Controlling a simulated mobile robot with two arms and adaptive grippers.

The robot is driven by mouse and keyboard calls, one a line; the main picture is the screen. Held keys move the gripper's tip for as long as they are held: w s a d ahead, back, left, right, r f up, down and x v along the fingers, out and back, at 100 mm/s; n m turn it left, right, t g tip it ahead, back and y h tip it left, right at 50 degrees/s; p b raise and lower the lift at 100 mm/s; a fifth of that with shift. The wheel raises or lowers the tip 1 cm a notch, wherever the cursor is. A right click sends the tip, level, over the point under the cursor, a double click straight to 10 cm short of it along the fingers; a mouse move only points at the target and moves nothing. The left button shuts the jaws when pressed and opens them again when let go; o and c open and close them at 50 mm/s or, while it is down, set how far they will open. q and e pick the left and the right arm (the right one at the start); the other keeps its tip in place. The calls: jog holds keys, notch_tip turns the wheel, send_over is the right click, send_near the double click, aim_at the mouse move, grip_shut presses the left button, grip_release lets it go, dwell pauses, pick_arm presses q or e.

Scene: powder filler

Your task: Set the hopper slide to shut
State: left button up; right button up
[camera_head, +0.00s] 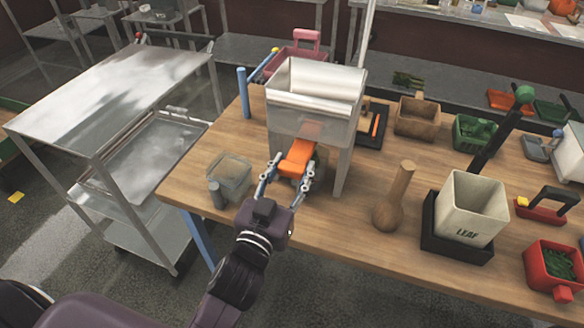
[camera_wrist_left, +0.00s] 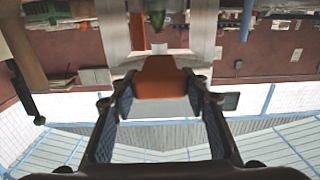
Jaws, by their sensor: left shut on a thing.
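The metal hopper (camera_head: 315,105) stands on legs on the wooden table, left of its middle. Its orange slide (camera_head: 298,158) sticks out at the front, below the bin. My left gripper (camera_head: 290,170) is shut on the slide's orange end, with a finger on either side. In the left wrist view the orange slide (camera_wrist_left: 160,78) lies between the fingertips of my left gripper (camera_wrist_left: 157,95). How far the slide reaches under the bin is hidden. My right gripper is in neither view.
A clear container (camera_head: 232,172) and a small grey cylinder (camera_head: 217,193) stand left of the hopper. A wooden pestle-shaped thing (camera_head: 393,200) and a white bin marked LEAF (camera_head: 468,208) stand to the right. A steel cart (camera_head: 110,100) is beside the table.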

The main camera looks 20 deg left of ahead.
aim_at(299, 155)
pick_arm(q)
grip_shut()
jog(key=shift+w+r+p, duration=0.1)
jog(key=shift+w+p, duration=0.3)
jog(key=shift+w, duration=1.7)
jog(key=shift+s, duration=0.1)
jog(key=o, duration=1)
grip_release()
jog(key=shift+d, duration=0.1)
jog(key=shift+o, duration=1.1)
jog(key=shift+w, duration=0.25)
jog(key=shift+s, duration=0.15)
jog(key=s, duration=1.1)
jog(key=shift+s+a, duration=0.2)
jog(key=shift+s, duration=0.2)
